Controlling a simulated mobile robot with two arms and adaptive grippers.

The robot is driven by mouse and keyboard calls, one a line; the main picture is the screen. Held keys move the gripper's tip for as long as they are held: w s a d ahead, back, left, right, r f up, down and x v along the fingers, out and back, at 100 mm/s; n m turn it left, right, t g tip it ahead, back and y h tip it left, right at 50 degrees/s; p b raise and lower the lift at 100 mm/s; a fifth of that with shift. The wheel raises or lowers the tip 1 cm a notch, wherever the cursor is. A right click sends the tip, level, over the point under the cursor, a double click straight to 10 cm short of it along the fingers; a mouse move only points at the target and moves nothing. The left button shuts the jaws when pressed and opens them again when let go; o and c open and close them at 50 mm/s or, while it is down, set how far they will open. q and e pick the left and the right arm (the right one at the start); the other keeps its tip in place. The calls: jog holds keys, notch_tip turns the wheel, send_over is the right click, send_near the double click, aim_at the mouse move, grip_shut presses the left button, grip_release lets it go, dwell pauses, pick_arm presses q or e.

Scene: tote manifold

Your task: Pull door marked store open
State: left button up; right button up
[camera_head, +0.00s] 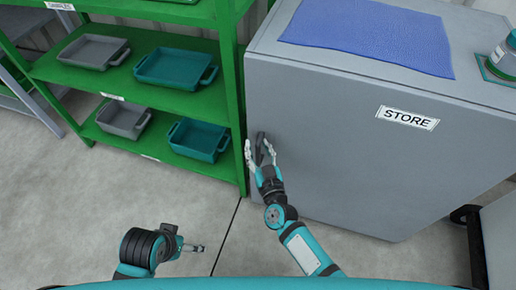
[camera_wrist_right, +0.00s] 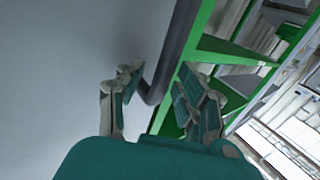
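The grey cabinet door (camera_head: 345,165) carries a white label reading STORE (camera_head: 407,118) and looks shut. A dark vertical bar handle (camera_head: 260,146) is near its left edge. The handle (camera_wrist_right: 177,50) also shows in the right wrist view, its lower end bending to the door. My right gripper (camera_head: 261,158) is at the handle with its fingers apart, one on either side of the bar. In the wrist view a gap shows on the right finger's side; contact on the left finger cannot be told. My left gripper (camera_head: 192,247) is low over the floor, away from the door.
A green shelf rack (camera_head: 228,75) with grey and teal trays stands close left of the cabinet. A blue mat (camera_head: 370,35) and a jar (camera_head: 505,55) are on the cabinet top. Grey floor (camera_head: 180,195) in front is clear.

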jog(key=shift+c, duration=0.2)
grip_shut()
jog(key=shift+s, duration=0.1)
